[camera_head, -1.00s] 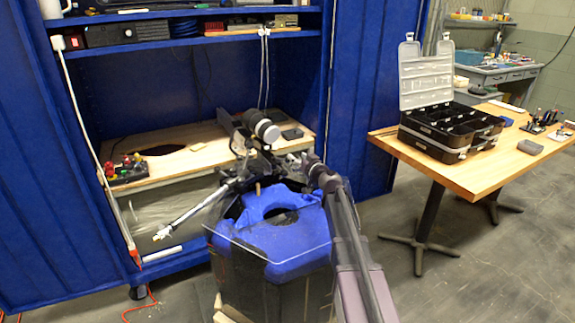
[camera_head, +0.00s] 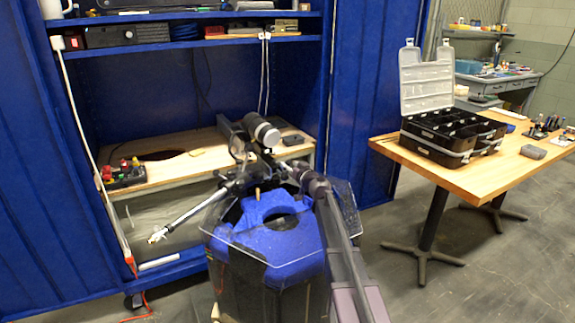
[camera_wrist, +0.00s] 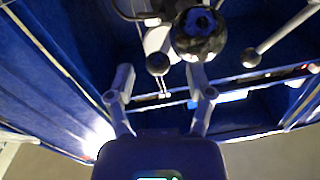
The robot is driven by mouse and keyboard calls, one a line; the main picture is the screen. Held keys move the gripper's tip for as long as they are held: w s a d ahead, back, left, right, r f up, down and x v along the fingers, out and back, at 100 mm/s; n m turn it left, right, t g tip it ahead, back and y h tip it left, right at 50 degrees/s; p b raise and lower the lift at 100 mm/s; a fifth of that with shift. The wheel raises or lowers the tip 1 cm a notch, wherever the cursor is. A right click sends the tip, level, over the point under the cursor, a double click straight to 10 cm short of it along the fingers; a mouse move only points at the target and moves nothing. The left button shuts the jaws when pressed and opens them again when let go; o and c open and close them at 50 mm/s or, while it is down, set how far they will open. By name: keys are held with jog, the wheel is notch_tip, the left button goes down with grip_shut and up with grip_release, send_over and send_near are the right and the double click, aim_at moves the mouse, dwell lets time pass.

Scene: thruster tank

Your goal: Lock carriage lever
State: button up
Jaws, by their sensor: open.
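In the wrist view my gripper (camera_wrist: 160,82) is open, with its two fingers apart and no object clearly held between them. A dark ball knob (camera_wrist: 158,64) shows just beyond the fingertips, near the middle of the gap. A second ball-ended lever (camera_wrist: 270,43) lies to the right. A larger round dark part (camera_wrist: 200,33) is above the right finger. I cannot tell which knob is the carriage lever. In the head view, the rig with a black and silver cylinder (camera_head: 262,130) is above a tank with a clear cover and blue inside (camera_head: 275,245). My arm hides part of it.
A wooden bench (camera_head: 170,173) inside the blue cabinet is behind the rig. A silver rod with a white end (camera_head: 188,216) sticks out left. A table (camera_head: 465,182) with an open black case (camera_head: 450,133) stands to the right, over open floor.

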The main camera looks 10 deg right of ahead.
jog(key=shift+x, duration=1.1)
jog(key=shift+d, duration=0.1)
grip_shut()
